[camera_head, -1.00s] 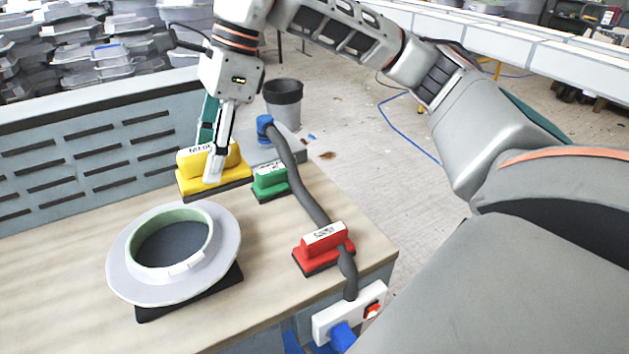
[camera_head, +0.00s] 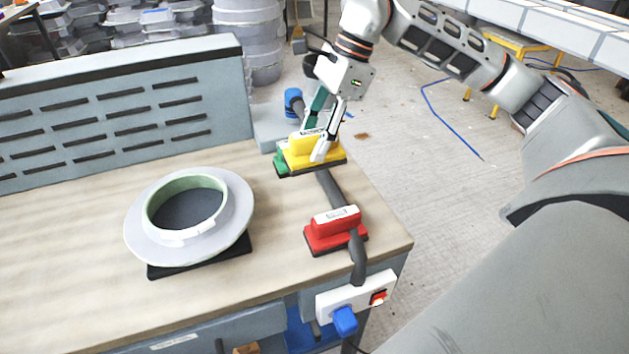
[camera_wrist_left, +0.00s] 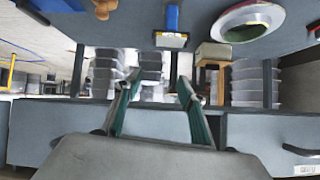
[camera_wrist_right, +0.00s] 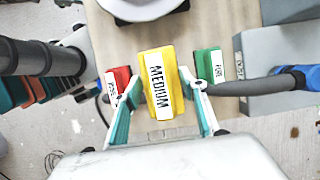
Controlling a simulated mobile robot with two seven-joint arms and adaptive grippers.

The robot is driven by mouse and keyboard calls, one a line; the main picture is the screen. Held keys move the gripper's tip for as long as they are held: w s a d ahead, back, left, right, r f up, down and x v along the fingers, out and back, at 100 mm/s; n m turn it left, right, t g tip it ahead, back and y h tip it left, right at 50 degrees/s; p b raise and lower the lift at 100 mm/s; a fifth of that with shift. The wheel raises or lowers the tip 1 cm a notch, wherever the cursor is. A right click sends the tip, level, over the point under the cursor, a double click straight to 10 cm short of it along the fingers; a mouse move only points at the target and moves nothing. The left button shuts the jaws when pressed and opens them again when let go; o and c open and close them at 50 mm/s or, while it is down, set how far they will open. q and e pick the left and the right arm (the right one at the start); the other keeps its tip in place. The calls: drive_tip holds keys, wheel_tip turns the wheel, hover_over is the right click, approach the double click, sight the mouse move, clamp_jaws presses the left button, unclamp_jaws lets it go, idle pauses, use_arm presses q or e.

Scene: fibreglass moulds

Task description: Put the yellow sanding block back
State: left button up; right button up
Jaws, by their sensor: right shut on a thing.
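The yellow sanding block (camera_head: 330,150), labelled MEDIUM, is held in my right gripper (camera_head: 325,148) near the far right edge of the workbench. In the right wrist view the yellow block (camera_wrist_right: 160,75) sits between the two fingers of my right gripper (camera_wrist_right: 165,112). In the head view it partly hides the green sanding block (camera_head: 281,161). The red sanding block (camera_head: 334,232) lies nearer the front. In the right wrist view the yellow block appears between the red (camera_wrist_right: 118,82) and green (camera_wrist_right: 209,66) ones. My left gripper (camera_wrist_left: 158,95) is open and empty, seen only in the left wrist view.
A grey hose (camera_head: 340,205) runs along the bench's right side beside the blocks. A round flanged mould (camera_head: 230,215) rests on a black pad at the left. A white socket box (camera_head: 350,298) is on the front edge. The bench's left middle is bare.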

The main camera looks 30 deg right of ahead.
wheel_tip(320, 180, down, 11)
drive_tip(key=shift+r+b, duration=0.2)
drive_tip(key=shift+b, duration=0.15)
drive_tip(key=shift+f, duration=0.2)
drive_tip(key=o, duration=1.1)
drive_tip(key=shift+c, duration=0.2)
drive_tip(key=shift+r, duration=0.3)
drive_tip(key=p+v, duration=0.1)
drive_tip(key=v, duration=1)
drive_tip(key=shift+s+d+r, duration=0.1)
drive_tip(key=shift+d+r, duration=0.15)
drive_tip(key=shift+r, duration=0.1)
